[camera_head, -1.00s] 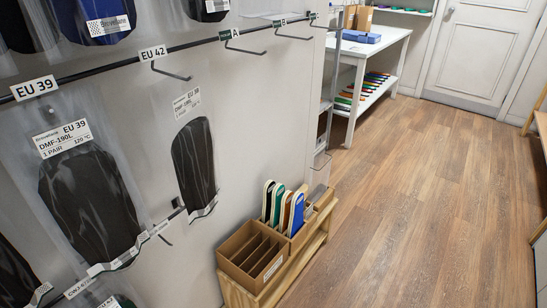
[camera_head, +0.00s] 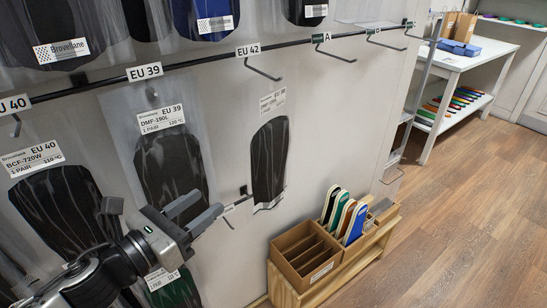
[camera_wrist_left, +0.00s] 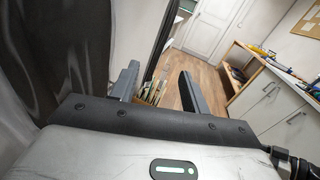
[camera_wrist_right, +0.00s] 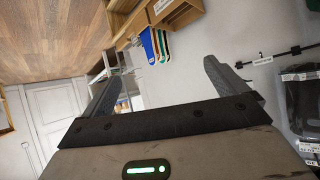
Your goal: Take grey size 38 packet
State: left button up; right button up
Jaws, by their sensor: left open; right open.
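Dark insole packets hang on the wall. One packet (camera_head: 172,170) is labelled EU 39, DMF-190L; another (camera_head: 62,205) at the left reads EU 40, BCF-720W. A narrower dark packet (camera_head: 269,165) hangs to their right, its label too small to read surely. I cannot make out a size 38 mark. My left gripper (camera_head: 196,211) is open and empty in front of the lower part of the EU 39 packet; its spread fingers also show in the left wrist view (camera_wrist_left: 160,82). My right gripper (camera_wrist_right: 163,82) is open and empty, outside the head view.
A black rail (camera_head: 200,61) with size tags and hooks crosses the wall. A cardboard box (camera_head: 304,256) and several coloured insoles (camera_head: 343,216) stand on a low wooden bench. A white table (camera_head: 465,62) is at the back right. The wooden floor (camera_head: 455,220) is clear.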

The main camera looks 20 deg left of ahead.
pick_arm(q)
jog(key=m, duration=0.2)
jog(key=p, duration=0.2)
send_near(261, 158)
jog(key=x, duration=0.4)
jog(key=shift+w+d+f, duration=0.1)
jog(key=shift+w+f, duration=0.05)
jog(key=shift+w, duration=0.1)
jog(key=p+x, duration=0.1)
jog(key=x, duration=0.3)
jog(key=shift+w+d+r+p, duration=0.1)
jog(key=shift+w+r+p, duration=0.15)
jog(key=shift+p, duration=0.1)
jog(key=shift+w+d+f, duration=0.1)
jog(key=shift+w+d, duration=0.05)
jog(key=shift+w, duration=0.1)
pick_arm(e)
jog(key=shift+d+r, duration=0.3)
jog(key=shift+r, duration=0.55)
pick_arm(q)
jog(key=shift+c, duration=0.3)
grip_shut()
pick_arm(e)
jog(key=shift+s, duration=0.1)
